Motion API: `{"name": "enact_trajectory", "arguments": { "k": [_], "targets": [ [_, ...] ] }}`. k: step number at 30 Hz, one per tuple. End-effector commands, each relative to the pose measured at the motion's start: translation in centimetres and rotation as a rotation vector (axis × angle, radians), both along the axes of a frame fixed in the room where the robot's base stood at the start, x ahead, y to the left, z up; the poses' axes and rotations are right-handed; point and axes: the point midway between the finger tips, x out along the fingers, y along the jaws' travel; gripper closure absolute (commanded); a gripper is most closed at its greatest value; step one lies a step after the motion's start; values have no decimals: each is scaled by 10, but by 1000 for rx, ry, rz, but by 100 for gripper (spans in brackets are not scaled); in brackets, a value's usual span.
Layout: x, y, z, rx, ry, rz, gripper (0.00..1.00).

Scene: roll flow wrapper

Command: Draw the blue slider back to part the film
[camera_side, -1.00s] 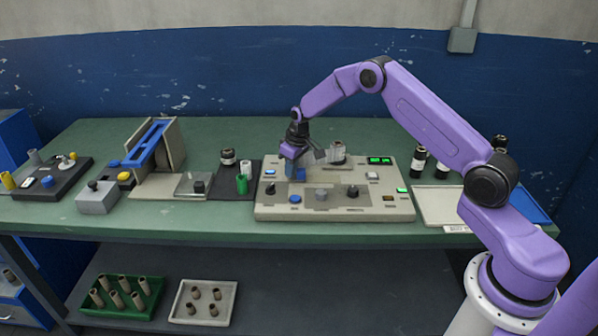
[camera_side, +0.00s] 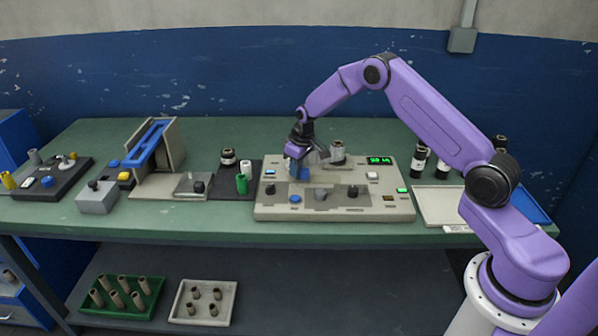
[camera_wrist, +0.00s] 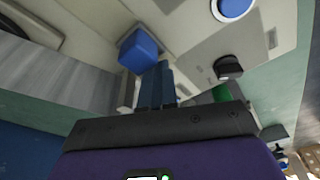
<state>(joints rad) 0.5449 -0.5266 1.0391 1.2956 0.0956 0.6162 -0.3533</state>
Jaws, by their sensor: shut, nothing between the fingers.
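The blue slider (camera_wrist: 138,50) shows in the wrist view as a blue block on the pale machine panel (camera_wrist: 185,28). In the side view it is partly hidden behind and below my gripper (camera_side: 299,165). My gripper is shut and empty, its two dark fingers (camera_wrist: 159,75) close together. The fingertips are right beside the slider, at its lower right in the wrist view. I cannot tell whether they touch it. A grey streaked strip (camera_wrist: 60,75), possibly the film, runs left of the slider in the wrist view.
The panel carries a round blue button (camera_side: 295,198), dark knobs (camera_side: 353,190) and a green display (camera_side: 380,160). A metallic roll (camera_side: 338,152) stands close behind my gripper. A blue-topped chute (camera_side: 150,142) is to the left, a pale tray (camera_side: 437,206) to the right.

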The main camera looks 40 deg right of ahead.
Motion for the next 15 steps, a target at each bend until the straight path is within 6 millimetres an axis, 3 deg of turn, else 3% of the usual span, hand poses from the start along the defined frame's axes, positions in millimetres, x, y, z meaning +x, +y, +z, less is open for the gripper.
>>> {"name": "enact_trajectory", "arguments": {
  "k": [15],
  "targets": [
    [-20,-20,0,0,1,-3,100]
  ]
}}
